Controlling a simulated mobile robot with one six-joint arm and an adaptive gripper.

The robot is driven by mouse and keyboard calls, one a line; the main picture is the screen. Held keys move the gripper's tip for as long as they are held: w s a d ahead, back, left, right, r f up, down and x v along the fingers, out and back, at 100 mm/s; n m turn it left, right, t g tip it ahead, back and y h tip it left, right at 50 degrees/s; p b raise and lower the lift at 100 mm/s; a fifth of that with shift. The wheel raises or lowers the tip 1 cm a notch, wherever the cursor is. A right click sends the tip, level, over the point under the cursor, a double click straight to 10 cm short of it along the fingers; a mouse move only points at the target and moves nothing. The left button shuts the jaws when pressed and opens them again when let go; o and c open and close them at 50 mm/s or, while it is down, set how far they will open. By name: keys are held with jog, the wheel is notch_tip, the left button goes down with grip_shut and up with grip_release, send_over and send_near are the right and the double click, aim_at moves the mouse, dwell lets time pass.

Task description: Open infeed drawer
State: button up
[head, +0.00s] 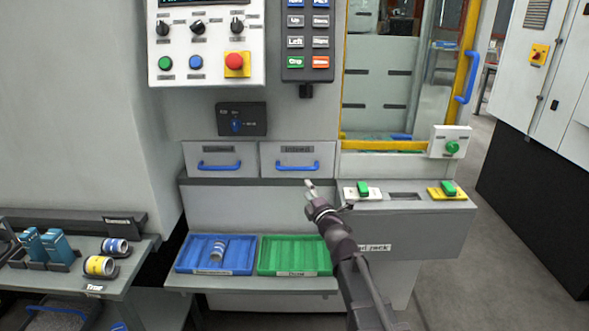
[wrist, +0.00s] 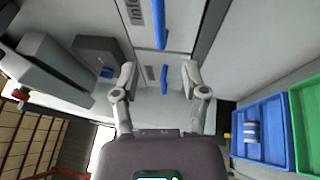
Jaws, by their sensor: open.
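Two grey drawers sit side by side, each with a blue bar handle, and both look shut. The right one is the infeed drawer (head: 270,164); part of its label reads "Infe" in the wrist view (wrist: 133,12). Its handle (head: 297,167) shows at the top of the wrist view (wrist: 160,22). The left drawer (head: 194,158) has its handle (head: 219,166) between my fingers in the wrist view (wrist: 164,80). My gripper (head: 311,188) is open and empty, appearing just below the infeed handle in the head view. Its fingers (wrist: 159,72) touch no handle that I can see.
A blue tray (head: 180,266) holding a cylindrical part and an empty green tray (head: 262,268) lie on a low shelf. A ledge (head: 405,222) with green blocks juts out at right. A dark knob box (head: 224,112) is above the drawers. A side table (head: 140,252) stands left.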

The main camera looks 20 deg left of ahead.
aim_at(295, 169)
jog(key=p+x, duration=0.1)
jog(key=x, duration=1)
jog(key=shift+w+p, duration=0.1)
jog(key=shift+p, duration=0.25)
grip_shut()
